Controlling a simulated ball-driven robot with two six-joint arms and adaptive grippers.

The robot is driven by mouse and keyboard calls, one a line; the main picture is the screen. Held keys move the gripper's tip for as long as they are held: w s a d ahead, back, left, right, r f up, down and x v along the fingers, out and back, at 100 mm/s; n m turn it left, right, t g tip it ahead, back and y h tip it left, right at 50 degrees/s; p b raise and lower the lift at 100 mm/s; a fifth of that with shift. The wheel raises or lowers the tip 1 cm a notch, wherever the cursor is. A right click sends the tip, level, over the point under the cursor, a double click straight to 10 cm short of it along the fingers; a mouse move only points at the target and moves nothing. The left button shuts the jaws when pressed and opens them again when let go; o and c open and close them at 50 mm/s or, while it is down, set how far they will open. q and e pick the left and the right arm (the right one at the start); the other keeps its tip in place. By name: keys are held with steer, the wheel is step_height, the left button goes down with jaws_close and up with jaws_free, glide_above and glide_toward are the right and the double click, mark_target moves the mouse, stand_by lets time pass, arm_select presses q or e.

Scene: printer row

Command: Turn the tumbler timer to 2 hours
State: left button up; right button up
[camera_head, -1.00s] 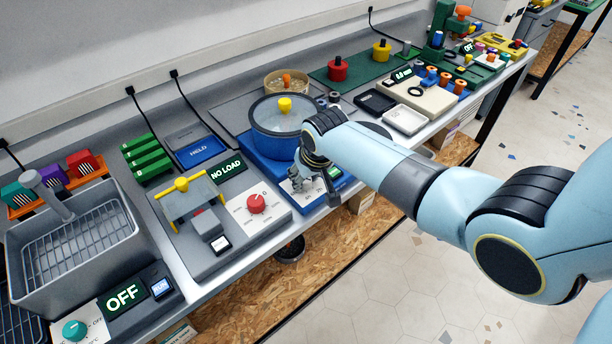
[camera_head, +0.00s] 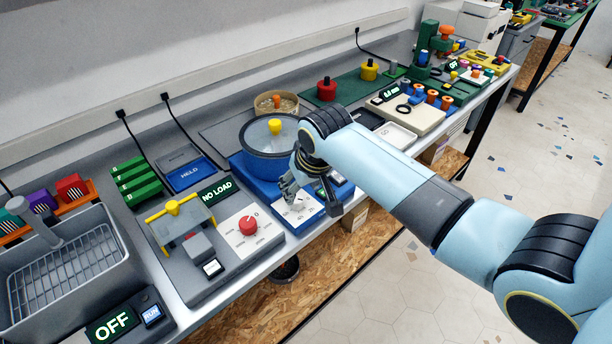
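The tumbler (camera_head: 262,165) is a blue drum with a grey lid and yellow knob, on a blue base. Its white front panel (camera_head: 296,219), with small dark marks, is partly covered by my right gripper (camera_head: 311,200). I cannot see a timer knob on that panel; the gripper and arm hide part of it. The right gripper points down over the panel, its fingers apart, with nothing visible between them. Whether it touches the panel is unclear. My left gripper is not in view.
Left of the tumbler stands a grey device with a yellow handle (camera_head: 172,207), a red dial (camera_head: 248,225) and a "NO LOAD" display (camera_head: 216,191). A grey basket tank (camera_head: 68,275) is further left. White and black trays (camera_head: 396,135) lie to the right. The bench's front edge is close.

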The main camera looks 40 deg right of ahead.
steer(key=v, duration=0.5)
steer(key=shift+r, duration=0.25)
steer(key=s+f+g+b, duration=0.1)
steer(key=s+f+b, duration=0.55)
steer(key=f, duration=0.65)
steer(key=s+f+g+b, duration=0.2)
steer(key=s+f+b, duration=0.4)
steer(key=f, duration=0.7)
steer(key=s+f+g+b, duration=0.1)
steer(key=s+f+b, duration=0.3)
steer(key=s+f, duration=0.65)
steer(key=s+f+n+b, duration=0.2)
steer(key=s+f+b, duration=0.5)
steer(key=s+f, duration=1.2)
step_height(320, 180, down, 2)
steer(key=shift+s+d+f+n, duration=0.15)
steer(key=shift+d+f+n, duration=0.15)
steer(key=shift+d, duration=0.15)
